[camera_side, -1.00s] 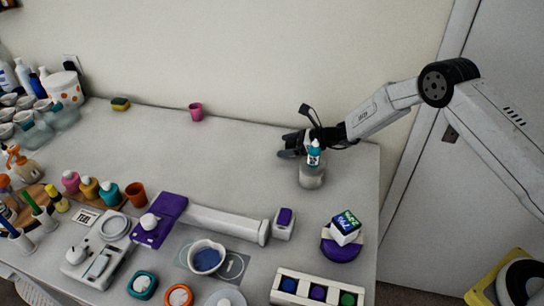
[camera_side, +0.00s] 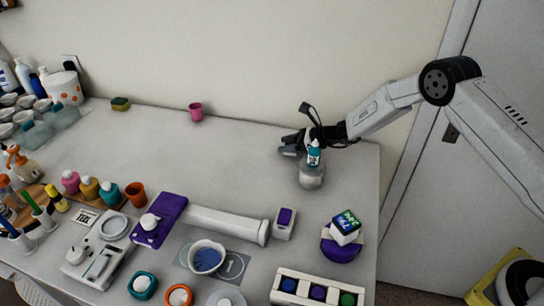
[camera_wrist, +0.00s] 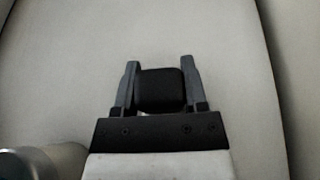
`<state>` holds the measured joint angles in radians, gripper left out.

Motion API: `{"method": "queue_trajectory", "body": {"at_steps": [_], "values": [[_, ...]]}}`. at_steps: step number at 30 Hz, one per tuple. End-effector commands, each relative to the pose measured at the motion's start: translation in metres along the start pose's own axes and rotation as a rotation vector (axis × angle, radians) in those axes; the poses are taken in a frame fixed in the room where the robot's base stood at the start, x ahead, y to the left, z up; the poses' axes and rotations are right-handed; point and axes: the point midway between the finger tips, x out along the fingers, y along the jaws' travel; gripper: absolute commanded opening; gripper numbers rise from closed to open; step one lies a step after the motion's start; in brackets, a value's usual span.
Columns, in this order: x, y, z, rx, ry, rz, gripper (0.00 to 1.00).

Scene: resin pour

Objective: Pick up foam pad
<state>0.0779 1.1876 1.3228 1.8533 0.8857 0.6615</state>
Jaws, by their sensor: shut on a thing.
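The foam pad (camera_wrist: 161,90) is a dark, rounded block between the two fingers of my gripper (camera_wrist: 160,82) in the wrist view. Both fingers press against its sides, so the gripper is shut on it. In the side view my gripper (camera_side: 291,146) is low over the right back part of the table, pointing left. The pad cannot be told apart from the dark fingers there. I cannot tell whether the pad touches the table.
A clear grey jar (camera_side: 312,177) with a teal bottle (camera_side: 314,153) stands just in front of my wrist. The table left of the gripper is clear. A purple scale with a cube (camera_side: 347,222) stands at front right.

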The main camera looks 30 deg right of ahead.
Motion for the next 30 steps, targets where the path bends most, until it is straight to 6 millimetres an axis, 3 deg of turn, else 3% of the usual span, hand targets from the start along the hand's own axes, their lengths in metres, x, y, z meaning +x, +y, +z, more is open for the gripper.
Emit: {"method": "queue_trajectory", "body": {"at_steps": [21, 30], "values": [[-0.033, 0.0, 0.08, -0.002, -0.003, -0.001, 0.0], [-0.037, 0.0, 0.089, -0.001, -0.001, -0.001, 0.0]]}}
